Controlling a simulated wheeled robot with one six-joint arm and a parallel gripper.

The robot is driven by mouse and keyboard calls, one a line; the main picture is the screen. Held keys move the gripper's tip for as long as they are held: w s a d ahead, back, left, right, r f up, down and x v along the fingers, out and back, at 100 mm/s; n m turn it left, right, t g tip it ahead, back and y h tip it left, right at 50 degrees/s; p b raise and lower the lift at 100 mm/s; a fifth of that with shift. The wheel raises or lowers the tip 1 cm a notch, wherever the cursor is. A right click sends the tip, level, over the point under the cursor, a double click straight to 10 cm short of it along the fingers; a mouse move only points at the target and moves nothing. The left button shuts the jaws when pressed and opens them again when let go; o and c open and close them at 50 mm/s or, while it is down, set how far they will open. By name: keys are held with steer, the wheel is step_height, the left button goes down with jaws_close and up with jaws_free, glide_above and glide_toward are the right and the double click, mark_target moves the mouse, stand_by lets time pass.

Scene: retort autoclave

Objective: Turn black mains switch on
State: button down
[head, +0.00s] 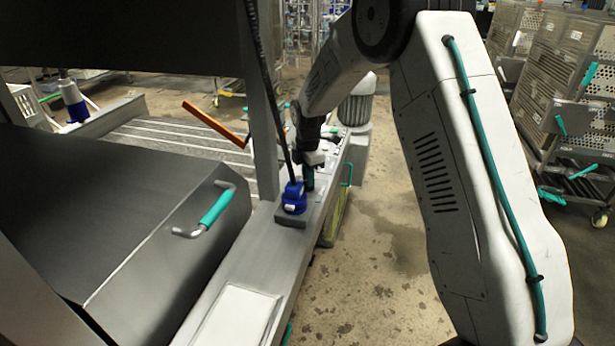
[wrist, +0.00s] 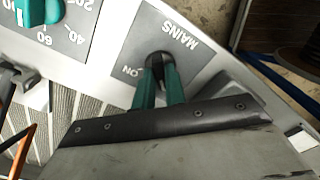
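The black mains switch (wrist: 158,60) shows in the wrist view on a grey panel (wrist: 186,52) marked "MAINS", with "ON" printed beside the switch, to its left in the picture. My gripper (wrist: 159,76) has its two teal fingertips on either side of the switch, close together, and looks shut on it. The fingers hide part of the switch, so its exact angle is hard to read. In the head view my gripper (head: 309,178) points down at the narrow metal ledge, behind a blue fitting; the switch cannot be made out there.
A teal dial (wrist: 38,10) with numbers sits near the switch. In the head view the blue fitting (head: 293,198) with a black cable stands close to my gripper, beside a metal post (head: 262,110). A dark box (head: 130,220) with a teal handle is left; floor is open right.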

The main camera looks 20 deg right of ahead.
steer(key=shift+m, duration=0.4)
steer(key=m, duration=0.3)
steer(key=shift+m, duration=0.4)
steer(key=m, duration=1.3)
steer(key=shift+r, duration=0.1)
steer(key=shift+m, duration=0.3)
steer(key=shift+w, duration=0.1)
steer(key=c, duration=1.4)
jaws_free()
steer(key=shift+c, duration=0.2)
